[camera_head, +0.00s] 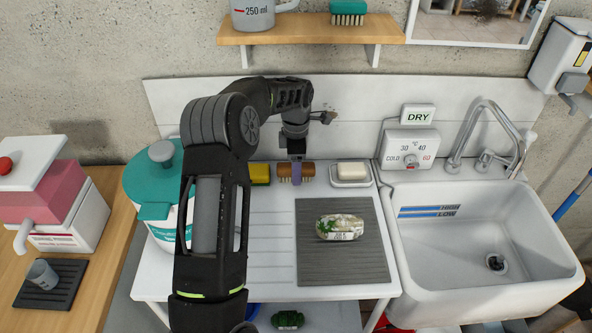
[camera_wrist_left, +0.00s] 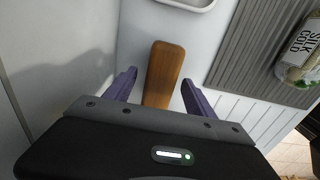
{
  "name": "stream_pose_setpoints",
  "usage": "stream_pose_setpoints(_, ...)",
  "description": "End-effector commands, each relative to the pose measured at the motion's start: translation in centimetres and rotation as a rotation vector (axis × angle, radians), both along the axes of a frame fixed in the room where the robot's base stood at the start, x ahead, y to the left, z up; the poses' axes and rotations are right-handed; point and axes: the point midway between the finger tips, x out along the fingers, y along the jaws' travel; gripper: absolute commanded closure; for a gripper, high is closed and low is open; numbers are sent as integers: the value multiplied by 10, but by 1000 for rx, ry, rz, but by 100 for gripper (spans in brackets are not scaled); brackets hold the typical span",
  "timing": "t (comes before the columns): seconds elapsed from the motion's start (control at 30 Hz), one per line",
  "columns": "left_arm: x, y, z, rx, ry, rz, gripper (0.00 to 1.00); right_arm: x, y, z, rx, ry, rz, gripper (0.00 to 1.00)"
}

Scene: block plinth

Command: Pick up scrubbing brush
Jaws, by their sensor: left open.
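A brush with a brown wooden back (camera_head: 308,169) lies at the back of the white counter, between a yellow sponge and a soap dish. In the left wrist view the brown wooden back (camera_wrist_left: 165,68) shows between the purple fingers, its near end hidden by the gripper body. My left gripper (camera_head: 296,172) is open over the brush, one finger on each side, with gaps to both. I cannot tell how far down the fingers reach. A second brush, teal with pale bristles (camera_head: 348,8), stands on the wooden shelf. My right gripper is not in view.
The yellow sponge (camera_head: 260,173) is left of the brown brush and the soap dish (camera_head: 351,181) right. A grey ribbed mat (camera_head: 340,268) bears a wrapped pack (camera_head: 340,227). A teal-lidded pot (camera_head: 150,190) stands left, the sink (camera_head: 440,240) right. The wall panel is close behind.

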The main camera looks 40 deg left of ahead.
Motion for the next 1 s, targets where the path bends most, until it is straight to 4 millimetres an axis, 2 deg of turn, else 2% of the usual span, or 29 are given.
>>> stream_pose_setpoints(0.43, 0, 0, 0, 0, 0, 0, 36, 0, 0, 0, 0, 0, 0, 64)
stream_pose_setpoints(1.0, 0, 0, 0, 1, 1, 0, 82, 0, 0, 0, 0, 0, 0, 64)
